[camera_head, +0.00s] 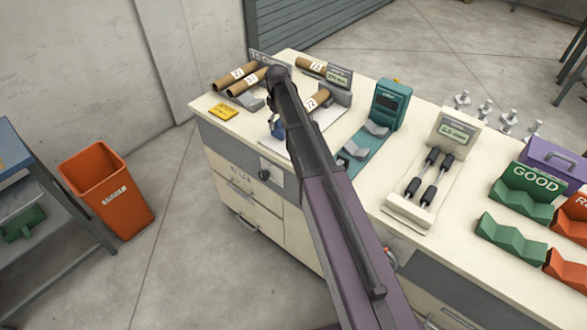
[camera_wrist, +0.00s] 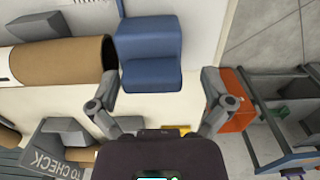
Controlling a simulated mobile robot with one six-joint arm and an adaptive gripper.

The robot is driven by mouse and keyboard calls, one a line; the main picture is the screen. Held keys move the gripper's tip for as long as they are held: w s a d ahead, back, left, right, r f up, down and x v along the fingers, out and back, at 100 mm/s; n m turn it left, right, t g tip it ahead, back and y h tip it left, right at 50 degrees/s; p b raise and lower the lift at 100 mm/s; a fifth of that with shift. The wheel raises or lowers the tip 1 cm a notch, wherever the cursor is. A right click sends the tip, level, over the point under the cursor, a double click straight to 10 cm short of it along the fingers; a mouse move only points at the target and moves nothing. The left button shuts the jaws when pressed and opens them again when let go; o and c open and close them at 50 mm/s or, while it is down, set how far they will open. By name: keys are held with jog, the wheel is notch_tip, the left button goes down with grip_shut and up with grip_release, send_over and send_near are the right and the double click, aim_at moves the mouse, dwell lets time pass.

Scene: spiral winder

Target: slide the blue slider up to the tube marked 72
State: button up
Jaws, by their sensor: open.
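The blue slider (camera_wrist: 148,52) is a stepped blue block in the wrist view, on a pale surface. In the head view only a small part of it (camera_head: 277,129) shows beside my arm. A brown cardboard tube (camera_wrist: 55,62) lies just left of the slider in the wrist view, its open end facing it; whether they touch is unclear. In the head view a tube whose label looks like 72 (camera_head: 318,101) lies partly behind my arm. My gripper (camera_wrist: 160,78) is open, one finger on each side of the slider in the picture; I see no grip on it.
A TO CHECK rack (camera_wrist: 50,148) with brown tubes (camera_head: 235,77) stands at the bench's back left. A yellow note (camera_head: 223,111) lies near it. A teal gauge (camera_head: 388,105) and a roller device (camera_head: 428,180) stand to the right. An orange bin (camera_head: 107,190) stands on the floor.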

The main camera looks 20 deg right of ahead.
aim_at(276, 129)
jog(key=shift+s+a, duration=0.3)
jog(key=shift+a, duration=0.05)
jog(key=shift+s+a+r+p, duration=0.3)
jog(key=shift+a+r+p, duration=0.1)
jog(key=shift+a, duration=0.1)
notch_tip(276, 129, up, 13)
jog(key=p, duration=1.3)
jog(key=s+f+m+b, duration=0.2)
jog(key=s+f+b, duration=0.3)
jog(key=s, duration=0.4)
jog(key=s+f+m+b, duration=0.2)
jog(key=s+f+b, duration=0.3)
jog(key=s, duration=0.5)
jog(key=s+f+m+b, duration=0.3)
jog(key=s+f+b, duration=0.2)
jog(key=s, duration=0.4)
jog(key=shift+s+d+f, duration=0.15)
jog(key=shift+s+f, duration=0.1)
jog(key=shift+s, duration=0.15)
jog(key=shift+s, duration=0.1)
